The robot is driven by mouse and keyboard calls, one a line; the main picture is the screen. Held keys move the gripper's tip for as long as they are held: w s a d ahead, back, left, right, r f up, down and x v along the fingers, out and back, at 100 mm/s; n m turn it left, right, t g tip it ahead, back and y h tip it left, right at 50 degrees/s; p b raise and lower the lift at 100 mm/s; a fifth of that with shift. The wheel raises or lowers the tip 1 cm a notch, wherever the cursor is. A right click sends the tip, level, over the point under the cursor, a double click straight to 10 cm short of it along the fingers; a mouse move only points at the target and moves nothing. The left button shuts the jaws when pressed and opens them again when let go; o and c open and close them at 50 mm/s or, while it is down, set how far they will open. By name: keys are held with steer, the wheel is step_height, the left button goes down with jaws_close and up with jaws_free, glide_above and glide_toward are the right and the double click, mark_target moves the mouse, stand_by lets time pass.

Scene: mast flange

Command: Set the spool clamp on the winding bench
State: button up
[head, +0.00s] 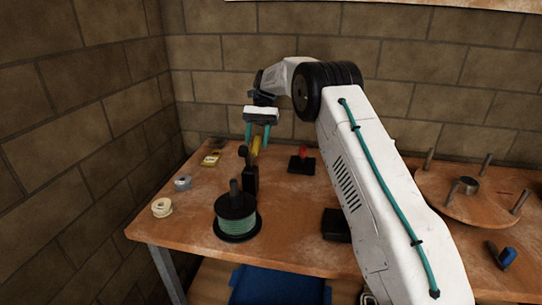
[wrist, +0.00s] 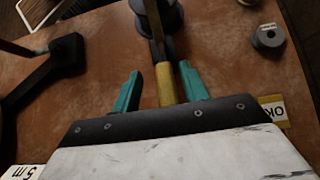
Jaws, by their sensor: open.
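The spool clamp, a dark upright body (head: 250,181) with a yellow handle (head: 255,147), stands on the bench (head: 190,222) just behind the spool of green wire (head: 238,222). The handle tilts up towards my gripper (head: 257,138), which points down with its two teal fingers apart. In the wrist view the yellow handle (wrist: 164,84) lies between the open fingers of my gripper (wrist: 158,88), with a visible gap on each side. Contact with the handle cannot be made out. The clamp's lower part is partly hidden behind the spool.
A red knob on a black base (head: 302,163) stands right of the clamp. A grey roll (head: 183,183), a cream roll (head: 161,207) and a yellow card (head: 210,159) lie left. A round wooden disc with pegs (head: 465,203) is at the right. Brick walls stand behind and left.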

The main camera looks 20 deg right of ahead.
steer(key=s+r, duration=0.1)
steer(key=s, duration=1.4)
steer(key=shift+a+r, duration=0.2)
